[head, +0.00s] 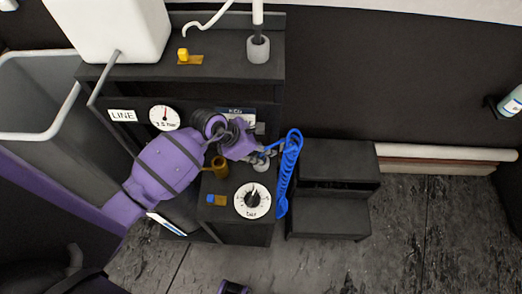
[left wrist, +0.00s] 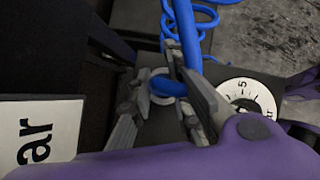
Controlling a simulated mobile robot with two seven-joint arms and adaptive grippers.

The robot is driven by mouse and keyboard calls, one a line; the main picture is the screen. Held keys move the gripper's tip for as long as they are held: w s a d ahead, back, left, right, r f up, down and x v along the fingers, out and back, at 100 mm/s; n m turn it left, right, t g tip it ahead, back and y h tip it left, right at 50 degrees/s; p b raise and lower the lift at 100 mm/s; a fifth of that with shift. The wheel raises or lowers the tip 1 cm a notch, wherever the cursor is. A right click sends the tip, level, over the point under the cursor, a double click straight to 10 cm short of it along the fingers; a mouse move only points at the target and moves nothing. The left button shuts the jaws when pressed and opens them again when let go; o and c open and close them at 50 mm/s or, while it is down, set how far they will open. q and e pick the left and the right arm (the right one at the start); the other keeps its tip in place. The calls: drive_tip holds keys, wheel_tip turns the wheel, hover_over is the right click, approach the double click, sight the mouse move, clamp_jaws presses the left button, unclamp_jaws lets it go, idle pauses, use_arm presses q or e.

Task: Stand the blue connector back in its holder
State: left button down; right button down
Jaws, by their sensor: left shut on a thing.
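My left gripper (head: 262,152) reaches in from the left, over the lower box with the dial. It is shut on the blue connector, which shows as a blue piece (left wrist: 168,86) between the fingers in the left wrist view. A blue coiled hose (head: 289,172) hangs beside the gripper and also shows in the left wrist view (left wrist: 185,35). The light grey holder cup (head: 261,164) is directly below the fingertips; its rim (left wrist: 160,98) shows around the blue piece. I cannot tell whether the connector is inside the cup or just above it. My right gripper is not clearly seen.
A round dial (head: 252,200) and a small blue valve handle (head: 211,199) sit close in front of the holder. A gold cup (head: 219,168) stands left of it. A black step (head: 335,180) is to the right. Another grey cup (head: 258,50) is on the upper shelf.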

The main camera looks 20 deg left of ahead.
use_arm(q)
drive_tip(key=shift+f, duration=0.2)
drive_tip(key=c, duration=1.6)
unclamp_jaws()
drive_tip(key=shift+c, duration=0.2)
drive_tip(key=shift+a+r, duration=0.2)
drive_tip(key=shift+r, duration=0.25)
drive_tip(key=v, duration=1.1)
drive_tip(key=shift+s+r, duration=0.2)
